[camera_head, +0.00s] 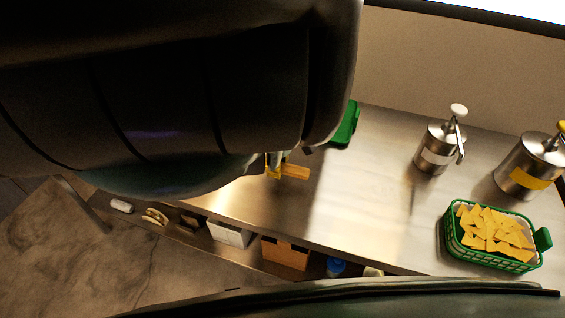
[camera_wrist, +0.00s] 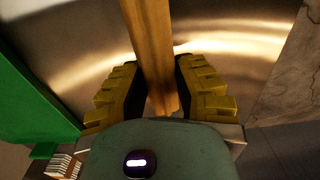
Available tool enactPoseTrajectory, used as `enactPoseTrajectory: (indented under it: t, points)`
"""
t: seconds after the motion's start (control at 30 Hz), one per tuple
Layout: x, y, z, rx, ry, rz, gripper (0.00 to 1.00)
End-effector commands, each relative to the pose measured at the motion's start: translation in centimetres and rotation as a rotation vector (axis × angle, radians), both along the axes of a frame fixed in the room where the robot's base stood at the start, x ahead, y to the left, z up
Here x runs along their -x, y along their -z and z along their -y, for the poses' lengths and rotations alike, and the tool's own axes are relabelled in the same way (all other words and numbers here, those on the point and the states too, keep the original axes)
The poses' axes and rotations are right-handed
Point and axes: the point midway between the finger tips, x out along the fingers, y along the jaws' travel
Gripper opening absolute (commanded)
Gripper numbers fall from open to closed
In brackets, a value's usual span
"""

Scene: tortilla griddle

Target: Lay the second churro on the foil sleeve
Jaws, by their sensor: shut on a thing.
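A long golden-brown churro (camera_wrist: 151,45) stands between the yellow fingers of my gripper (camera_wrist: 160,92) in the wrist view, and the fingers are shut on it. In the head view the churro (camera_head: 295,171) sticks out to the right of my gripper (camera_head: 273,168), above the steel counter (camera_head: 340,215). How high it is held I cannot tell. My arm covers the left and upper part of the head view. I cannot make out a foil sleeve or another churro in either view.
A green basket of yellow chips (camera_head: 495,236) stands at the counter's right front. Two steel pump dispensers, one white-topped (camera_head: 435,148) and one yellow-topped (camera_head: 529,165), stand behind it. A green object (camera_head: 346,124) is partly hidden behind my arm. The middle of the counter is clear.

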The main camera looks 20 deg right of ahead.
Motion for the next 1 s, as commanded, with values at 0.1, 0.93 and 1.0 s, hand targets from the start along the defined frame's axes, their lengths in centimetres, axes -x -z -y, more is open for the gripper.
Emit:
enactPoseTrajectory:
  t: [0.1,0.93,1.0]
  points:
    - [1.5,-1.0,-2.1,-0.004,-0.006,-0.006,0.00]
    - [7.9,-1.4,-10.6,-0.001,0.001,-0.001,0.00]
    - [8.0,-1.3,-10.8,-0.001,0.001,0.000,0.00]
